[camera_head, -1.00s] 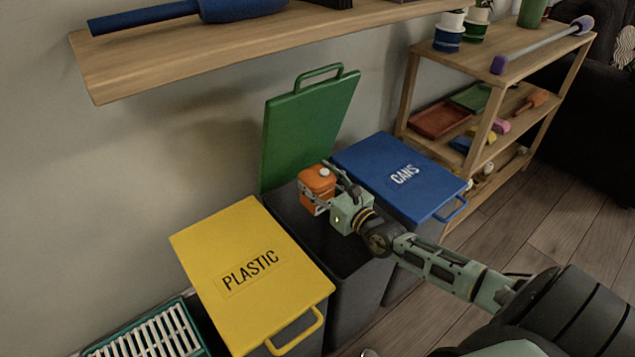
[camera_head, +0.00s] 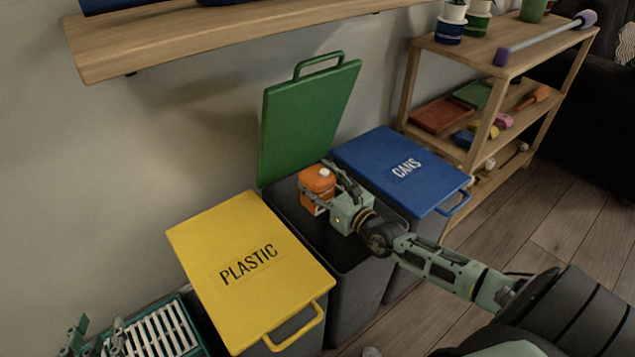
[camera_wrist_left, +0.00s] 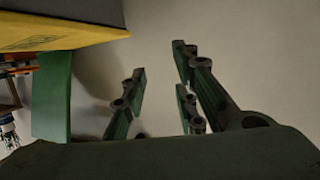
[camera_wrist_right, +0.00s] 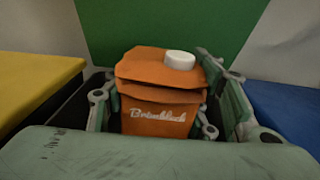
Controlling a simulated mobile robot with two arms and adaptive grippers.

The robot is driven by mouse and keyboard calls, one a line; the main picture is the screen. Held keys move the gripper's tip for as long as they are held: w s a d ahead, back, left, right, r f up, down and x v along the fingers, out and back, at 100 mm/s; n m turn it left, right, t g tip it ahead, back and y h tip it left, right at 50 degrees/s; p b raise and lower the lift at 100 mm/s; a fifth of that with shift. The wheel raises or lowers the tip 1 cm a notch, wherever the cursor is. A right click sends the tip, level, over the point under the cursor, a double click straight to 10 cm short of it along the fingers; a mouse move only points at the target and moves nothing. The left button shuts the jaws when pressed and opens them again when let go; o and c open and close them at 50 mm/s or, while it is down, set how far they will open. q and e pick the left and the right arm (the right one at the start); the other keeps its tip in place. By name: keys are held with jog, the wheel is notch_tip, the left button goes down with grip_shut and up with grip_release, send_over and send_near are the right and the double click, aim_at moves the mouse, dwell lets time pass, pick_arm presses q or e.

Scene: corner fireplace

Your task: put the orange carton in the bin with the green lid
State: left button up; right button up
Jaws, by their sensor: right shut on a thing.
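The orange carton (camera_head: 317,183), with a white cap, is held upright over the mouth of the dark bin (camera_head: 345,262) between the yellow and blue lids. That bin's green lid (camera_head: 310,120) stands open against the wall. My right gripper (camera_head: 325,196) is shut on the carton; the right wrist view shows the carton (camera_wrist_right: 160,95) between its fingers, with the green lid behind. How far the carton's base is above the rim is hard to tell. My left gripper (camera_head: 97,338) is open and empty at the lower left, also seen in the left wrist view (camera_wrist_left: 160,70).
The yellow PLASTIC lid (camera_head: 240,270) is closed on the left, the blue CANS lid (camera_head: 402,170) closed on the right. A green slatted crate (camera_head: 165,330) lies lower left. A wooden shelf (camera_head: 230,38) overhangs the wall, and a shelving unit (camera_head: 490,70) stands right.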

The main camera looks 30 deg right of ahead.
pick_arm(q)
jog(key=shift+w+d+r, duration=0.1)
jog(key=shift+w+r, duration=0.05)
jog(key=shift+r, duration=0.3)
pick_arm(e)
jog(key=o, duration=1.2)
jog(key=shift+o, duration=0.2)
jog(key=shift+f, duration=0.1)
jog(key=shift+s, duration=0.55)
jog(key=s, duration=0.6)
jog(key=shift+s+d, duration=0.2)
jog(key=shift+d, duration=0.15)
pick_arm(q)
jog(key=shift+f, duration=0.15)
